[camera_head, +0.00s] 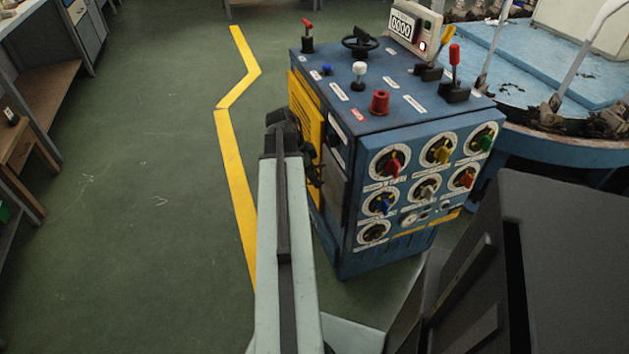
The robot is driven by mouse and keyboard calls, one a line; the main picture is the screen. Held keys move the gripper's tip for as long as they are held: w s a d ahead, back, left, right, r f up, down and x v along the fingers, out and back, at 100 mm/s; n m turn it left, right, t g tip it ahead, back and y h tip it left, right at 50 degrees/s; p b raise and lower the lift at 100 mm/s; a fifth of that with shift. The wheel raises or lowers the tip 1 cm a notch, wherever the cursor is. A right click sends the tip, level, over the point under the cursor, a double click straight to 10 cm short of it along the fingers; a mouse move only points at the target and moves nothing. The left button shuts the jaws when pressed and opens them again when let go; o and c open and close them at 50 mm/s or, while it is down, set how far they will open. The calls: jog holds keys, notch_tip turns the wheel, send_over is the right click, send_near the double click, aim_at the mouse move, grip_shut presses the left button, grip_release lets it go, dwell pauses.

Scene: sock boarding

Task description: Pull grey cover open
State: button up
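A blue control cabinet (345,245) stands upright on the green floor right of the picture's middle. Its left side carries a yellow panel (305,98) and, beside it toward the front corner, a narrow dark grey area (336,160) that may be the grey cover. I cannot tell whether that area is open or shut. My gripper (312,166) is at the cabinet's left side, close to the yellow panel and the dark grey area. My arm and wrist hide part of this side. I cannot tell whether the fingers touch it or are open.
The cabinet's front has several coloured rotary knobs (387,163). Its top has a red knob (379,101), levers, a black handwheel (360,43) and a counter box (410,27). Blue machinery (560,150) stands behind at right. Floor left of the yellow line (238,185) is clear up to wooden benches (45,95).

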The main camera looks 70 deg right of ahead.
grip_shut()
dwell(1.4)
